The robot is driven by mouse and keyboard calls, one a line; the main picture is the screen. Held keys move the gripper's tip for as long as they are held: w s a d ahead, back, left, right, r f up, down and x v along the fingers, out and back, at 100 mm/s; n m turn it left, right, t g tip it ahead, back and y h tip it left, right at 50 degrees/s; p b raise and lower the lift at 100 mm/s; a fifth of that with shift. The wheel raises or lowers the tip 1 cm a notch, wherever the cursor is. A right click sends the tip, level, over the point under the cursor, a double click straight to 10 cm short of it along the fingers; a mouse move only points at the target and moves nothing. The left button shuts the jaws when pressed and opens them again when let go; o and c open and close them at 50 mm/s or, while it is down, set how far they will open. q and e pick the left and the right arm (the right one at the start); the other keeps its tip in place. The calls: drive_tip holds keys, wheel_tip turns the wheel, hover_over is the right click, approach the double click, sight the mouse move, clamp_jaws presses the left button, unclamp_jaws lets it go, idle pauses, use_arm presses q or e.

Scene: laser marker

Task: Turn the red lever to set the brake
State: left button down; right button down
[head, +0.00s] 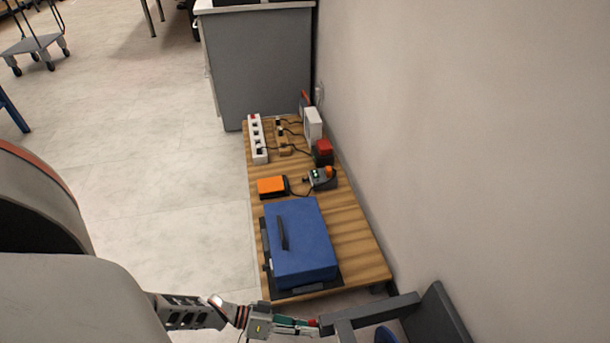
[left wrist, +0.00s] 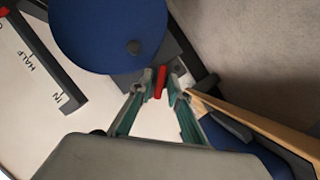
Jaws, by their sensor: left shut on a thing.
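My left gripper (left wrist: 161,92) is shut on the red lever (left wrist: 160,78), which stands between its green fingers in the left wrist view. A large blue disc (left wrist: 108,30) with a dark knob lies just beyond the lever. The fingers hide part of the lever. My right gripper is in neither view.
A low wooden table (head: 355,240) holds a blue case (head: 305,245), an orange box (head: 271,186) and a white power strip (head: 257,139).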

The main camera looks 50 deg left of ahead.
use_arm(q)
drive_tip(key=m+y+p, duration=0.1)
drive_tip(key=m, duration=0.2)
drive_tip(key=m+t+y+p, duration=0.1)
drive_tip(key=m+y, duration=0.1)
drive_tip(key=shift+s+d+m+y, duration=0.1)
drive_tip(key=shift+d+m+y, duration=0.05)
drive_tip(key=shift+m+y, duration=0.2)
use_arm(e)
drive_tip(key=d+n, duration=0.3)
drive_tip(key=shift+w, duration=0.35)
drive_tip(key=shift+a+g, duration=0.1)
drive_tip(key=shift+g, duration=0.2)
use_arm(q)
drive_tip(key=c, duration=2.2)
unclamp_jaws()
drive_tip(key=shift+o, duration=0.2)
drive_tip(key=shift+t, duration=0.3)
drive_tip(key=shift+s, duration=0.1)
drive_tip(key=v, duration=1.2)
drive_tip(key=shift+r, duration=0.15)
